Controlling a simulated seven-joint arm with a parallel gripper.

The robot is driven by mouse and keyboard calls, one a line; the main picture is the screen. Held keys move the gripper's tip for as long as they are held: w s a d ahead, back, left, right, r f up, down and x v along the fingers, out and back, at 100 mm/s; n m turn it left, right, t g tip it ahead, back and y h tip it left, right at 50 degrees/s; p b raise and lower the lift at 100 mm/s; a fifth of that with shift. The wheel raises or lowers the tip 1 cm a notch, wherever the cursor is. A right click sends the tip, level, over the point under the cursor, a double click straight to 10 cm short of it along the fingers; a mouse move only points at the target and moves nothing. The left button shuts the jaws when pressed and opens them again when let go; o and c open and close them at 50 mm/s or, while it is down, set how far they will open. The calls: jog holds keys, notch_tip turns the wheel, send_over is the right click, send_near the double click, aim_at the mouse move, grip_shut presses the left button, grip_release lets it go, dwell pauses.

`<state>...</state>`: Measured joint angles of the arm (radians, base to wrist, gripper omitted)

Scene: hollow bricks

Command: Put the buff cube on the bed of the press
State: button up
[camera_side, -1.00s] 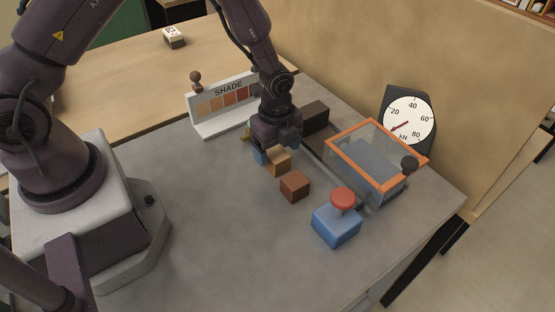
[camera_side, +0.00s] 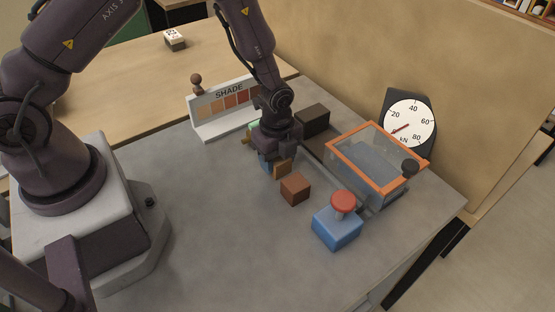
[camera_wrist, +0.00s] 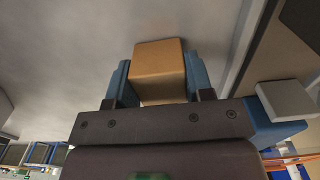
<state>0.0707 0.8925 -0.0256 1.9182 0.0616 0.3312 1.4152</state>
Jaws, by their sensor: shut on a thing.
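The buff cube (camera_side: 283,168), an orange-tan block, is between the fingers of my gripper (camera_side: 273,164) low over the grey table. In the wrist view the cube (camera_wrist: 159,70) sits between the two blue fingers of my gripper (camera_wrist: 160,82), which is shut on it. In the side view the fingers hide much of the cube, and I cannot tell whether it touches the table. The press (camera_side: 380,154) stands to the right, with an orange-framed clear guard. Its bed shows only dimly through the guard.
A red-brown cube (camera_side: 295,188) stands just in front of the gripper. A blue box with a red button (camera_side: 337,228) is nearer the front. A dark block (camera_side: 312,120) is behind. The SHADE card (camera_side: 222,106) and the dial (camera_side: 408,122) stand at the back. The front left table is clear.

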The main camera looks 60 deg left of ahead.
jog(key=shift+r, duration=0.55)
jog(key=s+a+r, duration=0.1)
jog(key=s+r, duration=1.1)
jog(key=s, duration=0.2)
send_over(325, 144)
jog(key=f, duration=0.7)
jog(key=shift+s+f, duration=0.25)
jog(key=shift+f, duration=0.1)
jog(key=shift+w+f, duration=0.35)
jog(key=shift+f, duration=0.1)
jog(key=shift+w+f, duration=0.1)
jog(key=shift+f, duration=1.45)
